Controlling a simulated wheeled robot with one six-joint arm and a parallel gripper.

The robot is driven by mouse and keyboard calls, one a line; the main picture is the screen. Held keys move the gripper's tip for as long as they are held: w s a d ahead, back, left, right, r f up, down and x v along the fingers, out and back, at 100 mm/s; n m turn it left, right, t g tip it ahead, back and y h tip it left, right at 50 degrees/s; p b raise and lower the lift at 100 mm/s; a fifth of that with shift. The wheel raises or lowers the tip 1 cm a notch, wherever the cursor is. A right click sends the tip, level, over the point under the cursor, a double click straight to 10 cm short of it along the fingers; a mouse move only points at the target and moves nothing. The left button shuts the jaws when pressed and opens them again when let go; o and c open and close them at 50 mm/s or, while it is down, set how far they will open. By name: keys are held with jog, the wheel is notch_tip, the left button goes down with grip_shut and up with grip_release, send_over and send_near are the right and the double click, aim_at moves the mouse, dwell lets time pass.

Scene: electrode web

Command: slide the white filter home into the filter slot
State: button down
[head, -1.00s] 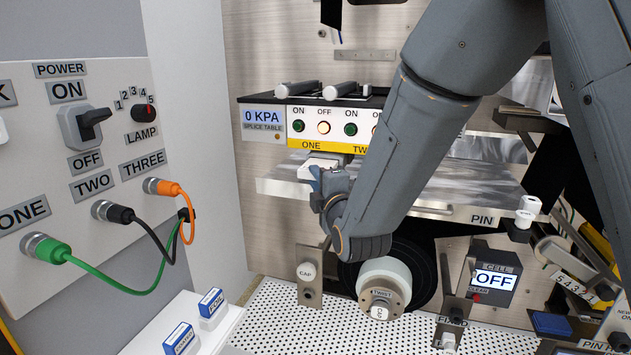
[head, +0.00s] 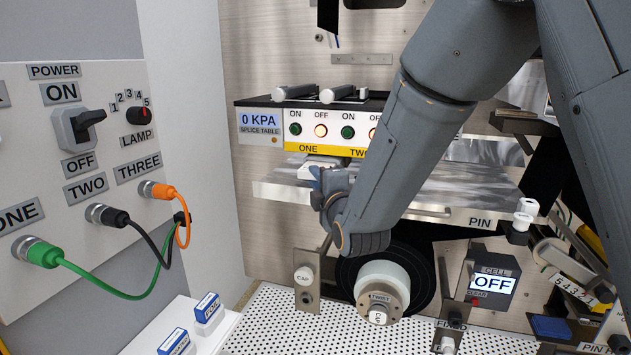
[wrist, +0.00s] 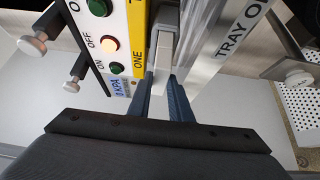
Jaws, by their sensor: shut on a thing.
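My gripper (head: 318,183) is at the front of the splice table, just under its yellow strip. In the wrist view, its two blue fingers (wrist: 161,92) are shut on the white filter (wrist: 160,84), a narrow white piece pointing away from my wrist. The filter's far part meets a grey-framed opening (wrist: 164,44) beside the yellow strip, which looks like the filter slot. How deep the filter sits there I cannot tell. In the head view a white part (head: 308,172) shows by the fingertips, and my arm and fingers hide much of the spot.
The splice table panel (head: 320,130), with buttons and a lit lamp, is directly above the fingers. A shiny metal tray (head: 275,192) lies close below. Cabled sockets (head: 45,250) are on the left wall.

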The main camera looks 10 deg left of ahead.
jog(key=shift+w+d+b, duration=0.15)
jog(key=shift+w+b, duration=0.35)
jog(key=shift+w, duration=1.1)
jog(key=c, duration=1.5)
grip_release()
jog(key=shift+c, duration=0.2)
jog(key=b+v, duration=0.2)
jog(key=v, duration=0.5)
jog(key=shift+s+d, duration=0.2)
jog(key=shift+s, duration=0.15)
